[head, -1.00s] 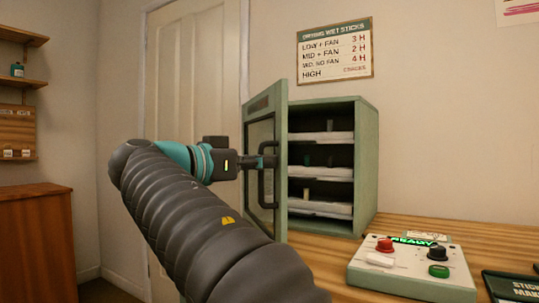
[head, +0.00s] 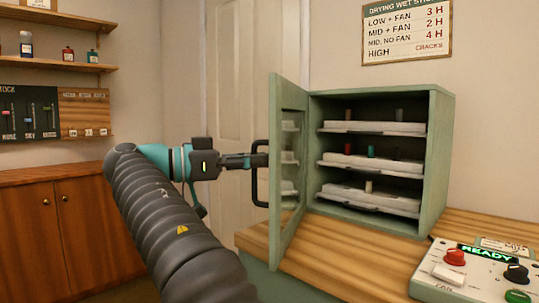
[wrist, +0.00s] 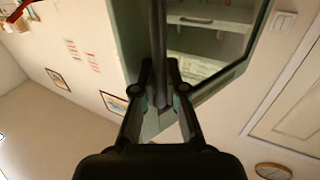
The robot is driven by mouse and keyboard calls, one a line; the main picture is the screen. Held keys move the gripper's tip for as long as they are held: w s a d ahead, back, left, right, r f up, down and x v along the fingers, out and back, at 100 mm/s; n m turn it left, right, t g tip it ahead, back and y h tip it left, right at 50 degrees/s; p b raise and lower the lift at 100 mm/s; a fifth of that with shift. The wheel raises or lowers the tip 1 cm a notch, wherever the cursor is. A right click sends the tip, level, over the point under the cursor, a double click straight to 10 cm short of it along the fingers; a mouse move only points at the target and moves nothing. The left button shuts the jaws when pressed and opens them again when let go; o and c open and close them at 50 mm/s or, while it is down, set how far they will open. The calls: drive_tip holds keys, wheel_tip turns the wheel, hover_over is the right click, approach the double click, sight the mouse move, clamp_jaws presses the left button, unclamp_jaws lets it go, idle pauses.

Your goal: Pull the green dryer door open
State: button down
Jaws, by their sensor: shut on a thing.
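The green dryer (head: 438,160) stands on the wooden table, its front open. Its green door (head: 275,200), with a glass pane, is swung out to the left on the near side of the cabinet. The dark bar handle (head: 261,188) is on the door's outer face. My gripper (head: 262,160) is shut on the handle near its upper part. In the wrist view my gripper's fingers (wrist: 162,105) close around the dark bar (wrist: 159,50), with the door frame (wrist: 225,80) behind it. Inside the dryer are three white trays (head: 372,160) holding small coloured sticks.
A control box (head: 470,275) with knobs and a lit READY display stands at the front right of the wooden tabletop (head: 345,262). A wooden cabinet (head: 60,235) and wall shelves (head: 50,62) are at the left. A sign (head: 407,32) hangs above the dryer.

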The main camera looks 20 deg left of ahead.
drive_tip(key=shift+a+g, duration=0.3)
drive_tip(key=shift+a, duration=0.2)
drive_tip(key=c, duration=1.2)
unclamp_jaws()
drive_tip(key=shift+a, duration=0.1)
